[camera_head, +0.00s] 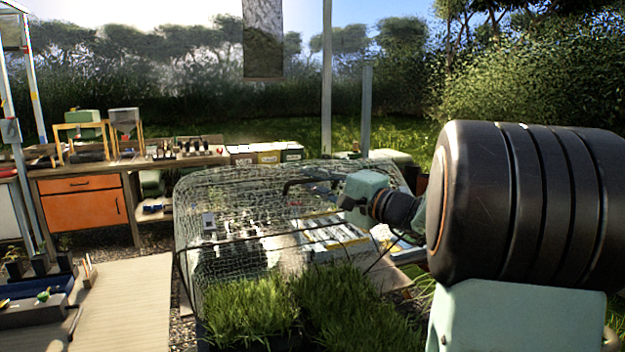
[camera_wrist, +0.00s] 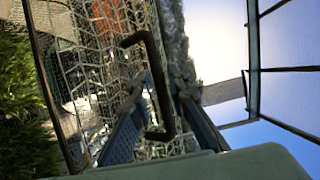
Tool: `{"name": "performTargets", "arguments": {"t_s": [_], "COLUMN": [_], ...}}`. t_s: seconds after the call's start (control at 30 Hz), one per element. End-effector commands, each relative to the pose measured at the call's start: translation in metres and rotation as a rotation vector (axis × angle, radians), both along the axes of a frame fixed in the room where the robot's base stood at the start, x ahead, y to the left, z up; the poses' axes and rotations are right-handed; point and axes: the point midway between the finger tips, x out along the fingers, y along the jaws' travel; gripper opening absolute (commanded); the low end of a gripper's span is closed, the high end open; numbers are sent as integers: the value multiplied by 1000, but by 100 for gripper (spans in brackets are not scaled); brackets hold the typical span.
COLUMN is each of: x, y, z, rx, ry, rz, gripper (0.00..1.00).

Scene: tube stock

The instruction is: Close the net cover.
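The net cover (camera_head: 235,185) is a wire mesh with a thin dark rim, standing raised behind the grass in the head view. Its mesh also shows in the wrist view (camera_wrist: 105,75). A dark bent handle (camera_head: 308,183) is near its top. In the wrist view the handle (camera_wrist: 156,75) runs down between my two fingers. My gripper (camera_head: 348,201) is at the handle's right end in the head view. In the wrist view my gripper (camera_wrist: 160,112) has its fingers apart, with a gap around the bar. Whether either finger touches the bar is unclear.
Green grass (camera_head: 345,305) grows in front of the cover's base. A workbench (camera_head: 82,171) with an orange drawer cabinet (camera_head: 82,203) stands behind at left.

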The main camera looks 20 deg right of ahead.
Motion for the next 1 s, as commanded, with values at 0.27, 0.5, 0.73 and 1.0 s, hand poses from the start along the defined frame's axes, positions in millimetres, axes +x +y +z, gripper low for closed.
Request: {"name": "performTargets", "arguments": {"t_s": [0.27, 0.5, 0.73, 1.0], "x": [0, 0, -1, -2], "y": [0, 0, -1, -7], "z": [0, 0, -1, -14], "rx": [0, 0, -1, -1], "ry": [0, 1, 0, -21], "rz": [0, 0, 0, -2], "gripper": [0, 0, 0, 0]}}
